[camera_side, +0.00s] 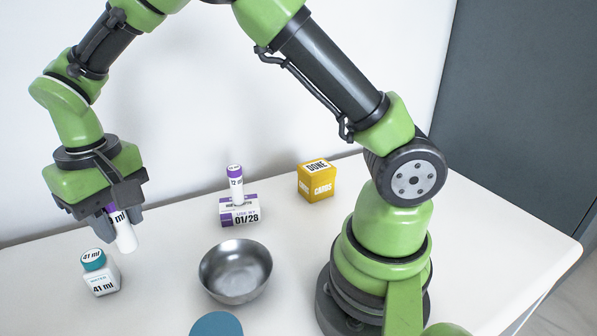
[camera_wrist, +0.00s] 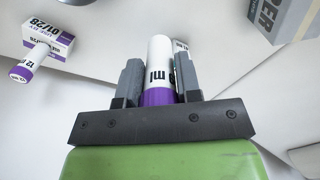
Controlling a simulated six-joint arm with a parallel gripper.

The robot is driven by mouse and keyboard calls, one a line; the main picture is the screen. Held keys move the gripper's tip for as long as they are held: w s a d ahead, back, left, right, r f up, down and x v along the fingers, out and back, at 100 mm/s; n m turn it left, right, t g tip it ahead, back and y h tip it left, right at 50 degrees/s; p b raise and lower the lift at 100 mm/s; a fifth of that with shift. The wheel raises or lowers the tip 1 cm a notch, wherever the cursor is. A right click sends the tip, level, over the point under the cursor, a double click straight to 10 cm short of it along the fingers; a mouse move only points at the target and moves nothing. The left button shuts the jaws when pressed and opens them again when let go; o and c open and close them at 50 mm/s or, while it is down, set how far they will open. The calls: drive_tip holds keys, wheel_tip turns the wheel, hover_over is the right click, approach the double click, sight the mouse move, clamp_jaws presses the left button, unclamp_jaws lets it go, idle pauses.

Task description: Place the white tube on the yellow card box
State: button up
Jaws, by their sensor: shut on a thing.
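My gripper (camera_side: 121,220) is at the left of the side view, shut on a white tube (camera_side: 126,238) with a purple band. The tube hangs with its white end down, slightly tilted in the picture; its upper part is hidden between the fingers. In the wrist view the tube (camera_wrist: 160,58) sits between both fingers of my gripper (camera_wrist: 159,80). The yellow card box (camera_side: 317,180), marked "DONE" and "CARDS", stands at the back of the table, well to the right of my gripper. Its top is bare.
A second white tube with a purple cap (camera_side: 235,184) stands on a white-and-purple box (camera_side: 240,212). A metal bowl (camera_side: 236,271) and a blue disc (camera_side: 216,326) are in front. A teal-capped bottle (camera_side: 101,276) stands near my gripper. A grey carton (camera_wrist: 283,18) shows in the wrist view.

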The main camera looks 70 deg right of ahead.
drive_tip(key=r, duration=1)
drive_tip(key=shift+w+d, duration=0.1)
drive_tip(key=shift+d, duration=0.25)
drive_tip(key=d+m, duration=0.5)
drive_tip(key=d, duration=0.6)
drive_tip(key=m, duration=1.3)
hover_over(317, 166)
wheel_tip(317, 166, down, 15)
drive_tip(key=shift+f, duration=0.15)
drive_tip(key=shift+f, duration=0.1)
